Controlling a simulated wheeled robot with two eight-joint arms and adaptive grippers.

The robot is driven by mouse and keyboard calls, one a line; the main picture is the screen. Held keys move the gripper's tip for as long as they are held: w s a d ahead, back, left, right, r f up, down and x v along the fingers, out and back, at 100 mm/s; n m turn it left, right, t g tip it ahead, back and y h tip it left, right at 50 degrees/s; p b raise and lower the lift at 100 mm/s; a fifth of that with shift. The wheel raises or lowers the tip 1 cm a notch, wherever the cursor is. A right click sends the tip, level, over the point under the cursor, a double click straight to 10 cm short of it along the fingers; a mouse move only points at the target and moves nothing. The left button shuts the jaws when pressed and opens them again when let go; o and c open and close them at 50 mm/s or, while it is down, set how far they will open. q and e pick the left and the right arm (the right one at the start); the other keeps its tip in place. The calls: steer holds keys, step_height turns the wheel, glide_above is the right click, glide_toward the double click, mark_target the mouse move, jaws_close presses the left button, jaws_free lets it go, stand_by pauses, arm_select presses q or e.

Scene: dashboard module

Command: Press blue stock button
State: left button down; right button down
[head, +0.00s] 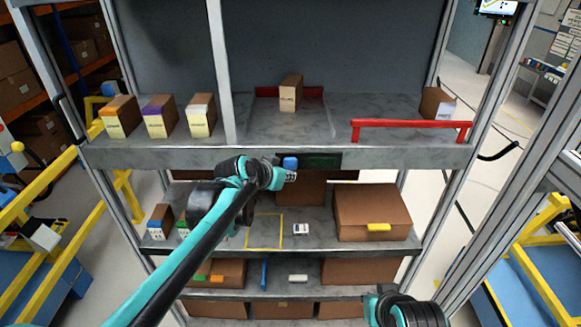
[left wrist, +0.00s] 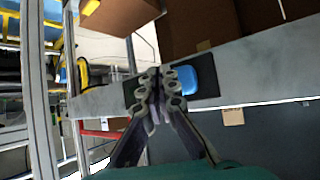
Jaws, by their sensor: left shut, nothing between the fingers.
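The blue button (head: 290,162) sits on the front edge of the upper shelf, at the left end of a dark panel (head: 320,160). It also shows in the left wrist view (left wrist: 183,79), on the dark panel there. My left gripper (head: 279,176) is just left of and below the button in the head view. In the left wrist view its shut fingers (left wrist: 156,88) are empty and lie over the panel, close beside the button. Whether they touch the panel or button I cannot tell. My right gripper is not clearly visible; only part of my right arm shows at the bottom right.
Several small boxes (head: 160,117) stand on the upper shelf at left. A red rail (head: 411,124) runs along its right front. The shelf below holds a large brown box (head: 372,212), a small white item (head: 301,229) and a yellow outlined square (head: 264,247).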

mark_target(293, 168)
arm_select(q)
steer(key=shift+w, duration=0.75)
stand_by(0.9)
steer(key=shift+w, duration=0.4)
steer(key=shift+w, duration=0.5)
stand_by(0.6)
steer(key=shift+s, duration=1)
steer(key=shift+s, duration=2.45)
